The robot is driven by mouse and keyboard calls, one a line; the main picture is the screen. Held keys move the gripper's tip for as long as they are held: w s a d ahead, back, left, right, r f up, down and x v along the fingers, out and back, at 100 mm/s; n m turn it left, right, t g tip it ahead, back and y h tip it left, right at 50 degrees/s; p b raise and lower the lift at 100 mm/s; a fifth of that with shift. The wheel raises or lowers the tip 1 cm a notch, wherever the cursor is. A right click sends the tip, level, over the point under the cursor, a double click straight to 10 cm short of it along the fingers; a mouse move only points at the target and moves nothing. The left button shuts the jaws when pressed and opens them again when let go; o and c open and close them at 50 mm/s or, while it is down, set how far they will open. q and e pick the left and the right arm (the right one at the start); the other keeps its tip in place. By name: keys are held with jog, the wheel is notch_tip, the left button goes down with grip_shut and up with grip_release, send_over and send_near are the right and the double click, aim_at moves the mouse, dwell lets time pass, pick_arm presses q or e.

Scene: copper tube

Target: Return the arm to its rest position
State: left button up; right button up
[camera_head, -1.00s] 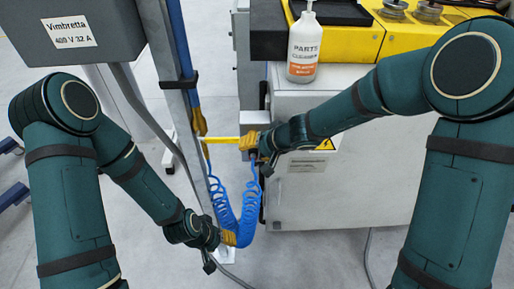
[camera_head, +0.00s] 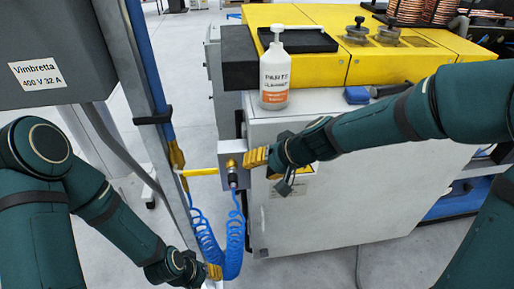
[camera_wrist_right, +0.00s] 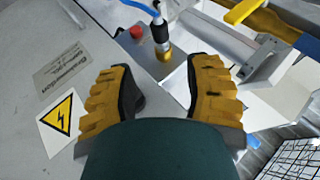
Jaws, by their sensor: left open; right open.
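My right gripper (camera_head: 254,158) is open, just right of a brass coupling (camera_head: 232,170) on a grey block at the machine's corner, and apart from it. In the right wrist view its yellow-padded fingers (camera_wrist_right: 164,95) are spread with nothing between them. The coupling (camera_wrist_right: 161,42) stands beyond the fingertips there. A blue coiled hose (camera_head: 234,240) hangs from the coupling in a loop toward the post. My left gripper (camera_head: 213,272) is open low down beside the bottom of the hose; whether it touches the hose cannot be told.
A yellow lever (camera_head: 200,171) sticks out left of the coupling. The white machine cabinet (camera_head: 350,215) carries a parts cleaner bottle (camera_head: 274,75). A red button (camera_wrist_right: 136,31) shows beside the coupling.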

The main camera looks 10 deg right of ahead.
jog(key=s+d+f+g+h, duration=0.1)
jog(key=s+f, duration=0.3)
jog(key=f, duration=0.5)
jog(key=s+f+g+h, duration=0.1)
jog(key=s+f, duration=0.4)
jog(key=f, duration=0.4)
jog(key=s+d+f+g+h, duration=0.1)
jog(key=s+f, duration=0.4)
jog(key=f, duration=0.5)
jog(key=shift+s+d, duration=0.2)
jog(key=shift+d, duration=0.15)
